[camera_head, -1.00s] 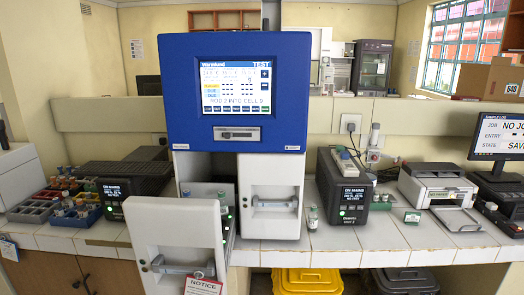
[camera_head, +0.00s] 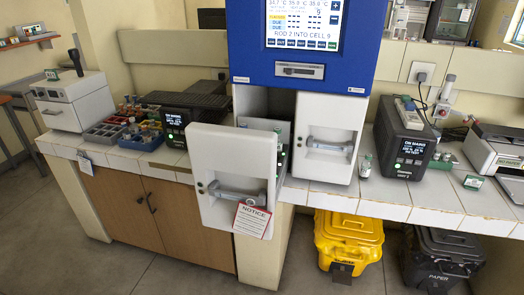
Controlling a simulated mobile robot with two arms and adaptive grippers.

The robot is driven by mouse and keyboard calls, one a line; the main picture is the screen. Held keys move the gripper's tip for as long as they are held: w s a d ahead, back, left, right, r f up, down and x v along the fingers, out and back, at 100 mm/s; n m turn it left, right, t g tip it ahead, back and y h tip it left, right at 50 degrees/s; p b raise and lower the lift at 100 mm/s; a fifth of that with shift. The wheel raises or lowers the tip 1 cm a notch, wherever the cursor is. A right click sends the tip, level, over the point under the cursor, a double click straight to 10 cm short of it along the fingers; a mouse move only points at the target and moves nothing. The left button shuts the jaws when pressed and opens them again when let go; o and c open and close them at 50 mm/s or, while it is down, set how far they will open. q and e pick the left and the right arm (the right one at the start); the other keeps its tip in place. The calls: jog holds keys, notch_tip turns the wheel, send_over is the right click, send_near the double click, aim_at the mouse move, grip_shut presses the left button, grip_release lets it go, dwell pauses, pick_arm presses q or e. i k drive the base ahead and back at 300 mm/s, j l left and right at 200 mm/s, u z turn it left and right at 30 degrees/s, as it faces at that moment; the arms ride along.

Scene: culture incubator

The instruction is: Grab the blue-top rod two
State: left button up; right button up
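Neither of my grippers is in view. I cannot pick out a blue-top rod two with certainty. A blue rack (camera_head: 128,144) on the left counter holds several small bottles or rods, too small to read. A grey rack (camera_head: 98,137) with coloured contents stands beside it. The blue and white incubator (camera_head: 300,75) stands at the middle; its screen (camera_head: 303,25) reads "ROD 2 INTO CELL 9". Its left drawer front (camera_head: 232,160) is pulled out, and the drawer's inside is mostly hidden. Its right door (camera_head: 328,140) is shut.
A small vial (camera_head: 366,166) stands on the tiled counter (camera_head: 400,192) right of the incubator, by a black device (camera_head: 405,145). A white box-shaped machine (camera_head: 72,102) stands far left. A yellow bin (camera_head: 348,240) and a black bin (camera_head: 440,258) stand below. The floor at front left is clear.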

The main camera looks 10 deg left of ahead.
aim_at(134, 97)
jog(key=u, duration=1.3)
jog(key=i+j+z, duration=0.25)
jog(key=i+j, duration=0.15)
jog(key=i, duration=0.35)
jog(key=i+j+z, duration=0.25)
jog(key=i+j, duration=0.3)
jog(key=i, duration=0.15)
jog(key=i+j+z, duration=0.2)
jog(key=j, duration=0.35)
jog(key=i+j+z, duration=0.2)
jog(key=j, duration=0.35)
jog(key=i+j+z, duration=0.2)
jog(key=j, duration=0.35)
jog(key=i+j+z, duration=0.2)
jog(key=j, duration=0.4)
jog(key=j+z, duration=0.2)
jog(key=j, duration=0.4)
